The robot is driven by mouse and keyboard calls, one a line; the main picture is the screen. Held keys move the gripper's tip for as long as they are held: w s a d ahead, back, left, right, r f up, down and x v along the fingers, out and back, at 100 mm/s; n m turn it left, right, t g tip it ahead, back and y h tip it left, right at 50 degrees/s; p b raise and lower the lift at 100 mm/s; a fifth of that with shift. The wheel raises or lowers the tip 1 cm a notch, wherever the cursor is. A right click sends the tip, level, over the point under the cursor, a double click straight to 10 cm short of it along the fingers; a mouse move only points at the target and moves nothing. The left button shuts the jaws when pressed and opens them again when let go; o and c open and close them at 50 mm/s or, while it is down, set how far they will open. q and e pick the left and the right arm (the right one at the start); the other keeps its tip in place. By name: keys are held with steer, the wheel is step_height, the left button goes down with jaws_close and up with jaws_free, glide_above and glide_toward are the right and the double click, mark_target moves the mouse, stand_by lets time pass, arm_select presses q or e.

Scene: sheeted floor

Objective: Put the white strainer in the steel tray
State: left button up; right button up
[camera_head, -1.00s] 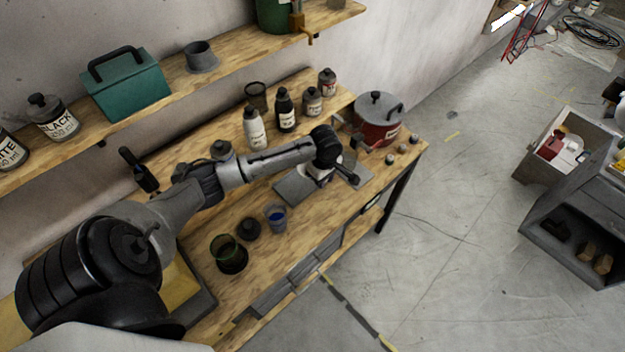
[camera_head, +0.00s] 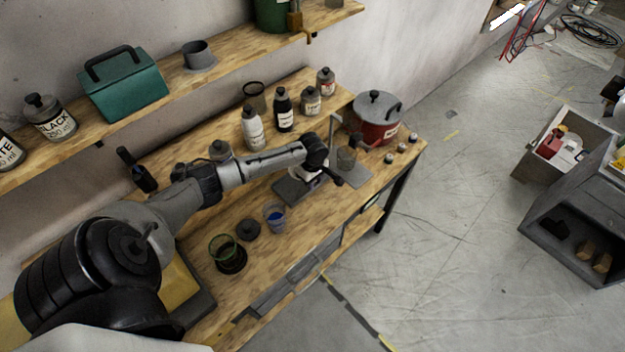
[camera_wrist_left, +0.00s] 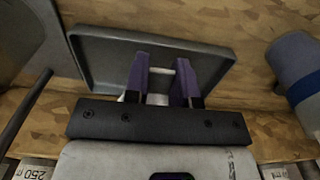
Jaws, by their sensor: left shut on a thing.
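The white strainer (camera_wrist_left: 158,98) shows as a small white piece between the purple fingers of my left gripper (camera_wrist_left: 161,72) in the left wrist view. The gripper is shut on it, and the fingers hide much of it. In the head view, a bit of the strainer (camera_head: 303,177) shows under the left wrist. The steel tray (camera_head: 290,196) is a shallow dark grey tray on the bench, partly covered by the arm. In the left wrist view, the tray (camera_wrist_left: 95,50) lies beneath the fingers. I cannot tell whether the strainer touches it. My right gripper is not in view.
Several bottles, including a white one (camera_head: 252,130), line the back.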

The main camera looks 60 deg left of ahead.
arm_select(q)
steer(key=shift+f, duration=0.1)
steer(key=o, duration=0.9)
step_height(320, 180, up, 12)
steer(key=shift+p, duration=0.35)
steer(key=shift+r, duration=0.2)
stand_by(0.4)
